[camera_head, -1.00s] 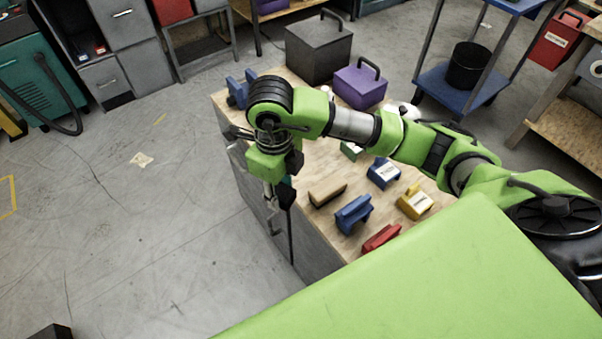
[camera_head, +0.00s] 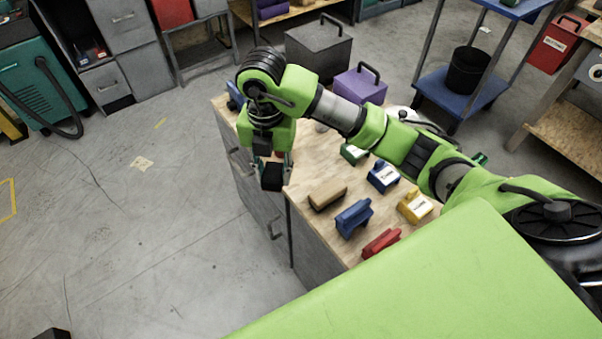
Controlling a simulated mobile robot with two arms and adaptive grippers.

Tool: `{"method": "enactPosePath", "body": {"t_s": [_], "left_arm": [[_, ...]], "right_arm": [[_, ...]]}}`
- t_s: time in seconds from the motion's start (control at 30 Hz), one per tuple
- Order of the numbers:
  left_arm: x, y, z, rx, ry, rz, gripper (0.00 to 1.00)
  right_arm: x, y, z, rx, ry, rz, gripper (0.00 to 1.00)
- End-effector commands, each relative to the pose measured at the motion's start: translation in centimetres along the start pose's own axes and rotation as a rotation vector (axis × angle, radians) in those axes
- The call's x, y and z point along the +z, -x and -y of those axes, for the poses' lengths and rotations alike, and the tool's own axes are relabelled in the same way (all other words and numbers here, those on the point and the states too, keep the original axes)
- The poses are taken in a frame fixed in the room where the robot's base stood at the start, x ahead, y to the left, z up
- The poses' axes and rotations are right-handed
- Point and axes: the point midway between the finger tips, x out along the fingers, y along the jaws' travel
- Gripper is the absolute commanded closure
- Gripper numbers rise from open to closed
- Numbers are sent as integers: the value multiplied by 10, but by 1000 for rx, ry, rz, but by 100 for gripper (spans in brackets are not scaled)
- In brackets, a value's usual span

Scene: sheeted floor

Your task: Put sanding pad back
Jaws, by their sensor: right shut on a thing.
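My right gripper (camera_head: 272,172) points down over the left edge of the wooden-topped workbench (camera_head: 318,232). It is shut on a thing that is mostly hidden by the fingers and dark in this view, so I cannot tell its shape. Several small handled blocks that look like sanding pads lie on the bench top: a brown one (camera_head: 327,197), a blue one (camera_head: 353,218), a red one (camera_head: 381,243), a yellow one (camera_head: 415,206), another blue one (camera_head: 383,176) and a green one (camera_head: 354,153). My left gripper is not in view.
A purple box (camera_head: 360,86) and a grey box (camera_head: 318,51) stand at the bench's far end. A blue piece (camera_head: 236,95) is at its far left corner. A blue cart (camera_head: 450,95) with a black bucket (camera_head: 468,66) stands behind.

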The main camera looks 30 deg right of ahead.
Motion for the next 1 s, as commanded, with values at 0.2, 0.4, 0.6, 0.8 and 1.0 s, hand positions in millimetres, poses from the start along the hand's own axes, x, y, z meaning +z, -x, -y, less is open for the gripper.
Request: {"method": "enactPosePath", "body": {"t_s": [0.2, 0.4, 0.6, 0.8, 1.0], "left_arm": [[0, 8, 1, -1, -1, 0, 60], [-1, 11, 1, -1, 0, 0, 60], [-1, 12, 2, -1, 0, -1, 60], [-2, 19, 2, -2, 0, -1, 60], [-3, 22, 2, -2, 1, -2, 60]], "right_arm": [[51, -24, 26, -6, -7, -2, 87], [78, -60, 38, -4, -2, -3, 87], [90, -76, 42, -1, 2, 0, 87], [96, -98, 46, -2, 3, -4, 87], [97, -116, 46, -1, 3, -1, 87]]}}
